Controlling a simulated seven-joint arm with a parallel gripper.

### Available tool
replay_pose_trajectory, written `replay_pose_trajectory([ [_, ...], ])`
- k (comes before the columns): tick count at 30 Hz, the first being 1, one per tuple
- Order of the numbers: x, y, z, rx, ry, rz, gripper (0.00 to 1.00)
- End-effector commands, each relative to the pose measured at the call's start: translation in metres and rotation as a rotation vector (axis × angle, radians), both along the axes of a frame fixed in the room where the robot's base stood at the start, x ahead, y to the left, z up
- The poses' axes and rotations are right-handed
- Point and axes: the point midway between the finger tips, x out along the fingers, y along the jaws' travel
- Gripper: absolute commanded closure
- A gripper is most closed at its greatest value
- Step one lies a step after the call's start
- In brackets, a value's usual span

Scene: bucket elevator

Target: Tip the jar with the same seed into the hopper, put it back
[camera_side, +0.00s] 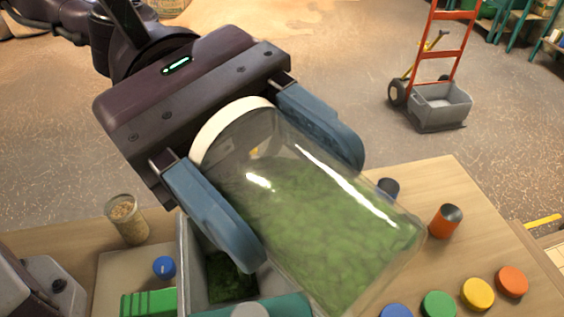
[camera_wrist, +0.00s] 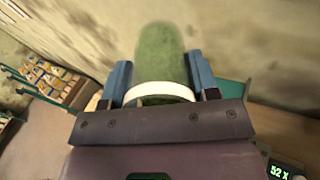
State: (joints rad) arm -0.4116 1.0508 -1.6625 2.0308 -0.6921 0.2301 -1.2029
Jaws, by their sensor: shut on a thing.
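A clear jar (camera_side: 320,215) with a white rim band and green seed inside is held by my gripper (camera_side: 305,205). The two blue fingers are shut on its sides near the white band. The jar is tilted, its far end pointing down and right in the side view; the seed lies in its lower part. In the wrist view the jar (camera_wrist: 162,60) shows green between the fingers. The grey hopper (camera_side: 186,265), with green seed (camera_side: 228,278) inside, is below and left of the jar. The jar hides part of the hopper.
A small jar of tan seed (camera_side: 126,218) stands at left, near a blue ball-like knob (camera_side: 164,267) and a green block (camera_side: 148,303). Blue, green (camera_side: 439,305), yellow (camera_side: 477,293) and orange (camera_side: 512,281) discs lie on the table at right. An orange cylinder (camera_side: 445,221) stands behind them.

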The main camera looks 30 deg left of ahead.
Motion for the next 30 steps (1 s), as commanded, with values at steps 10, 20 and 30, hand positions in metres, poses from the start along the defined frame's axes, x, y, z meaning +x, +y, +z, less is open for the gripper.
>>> replay_pose_trajectory([
  [10, 0.001, 0.005, 0.002, -0.192, 0.058, -0.002, 0.73],
  [20, 0.003, 0.011, 0.006, -0.381, 0.110, -0.001, 0.73],
  [30, 0.005, 0.017, 0.010, -0.538, 0.147, 0.000, 0.73],
])
